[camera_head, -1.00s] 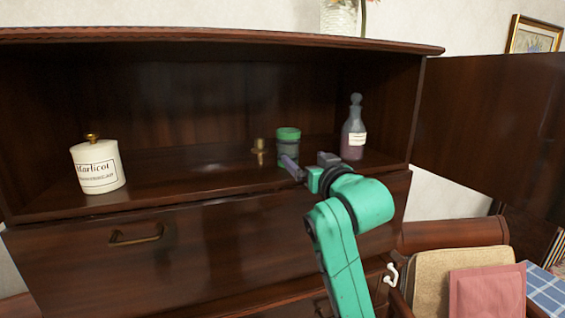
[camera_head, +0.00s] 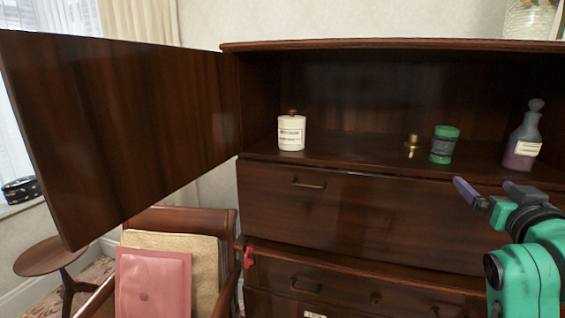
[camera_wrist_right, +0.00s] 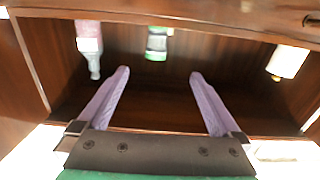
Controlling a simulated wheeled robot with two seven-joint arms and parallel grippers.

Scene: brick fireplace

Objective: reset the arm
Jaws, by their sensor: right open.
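My right gripper (camera_head: 486,190) is at the right of the head view, in front of the upper drawer and below the shelf. Its two purple fingers are spread and empty, as the right wrist view (camera_wrist_right: 157,95) also shows. The teal right arm comes in from the lower right. My left gripper is out of view.
The cabinet shelf (camera_head: 350,150) holds a white labelled jar (camera_head: 291,132), a small brass piece (camera_head: 412,145), a green jar (camera_head: 443,145) and a glass bottle (camera_head: 523,140). An open cabinet door (camera_head: 130,125) stands out left. Below it are a chair with a pink cushion (camera_head: 152,285) and a small round table (camera_head: 50,257).

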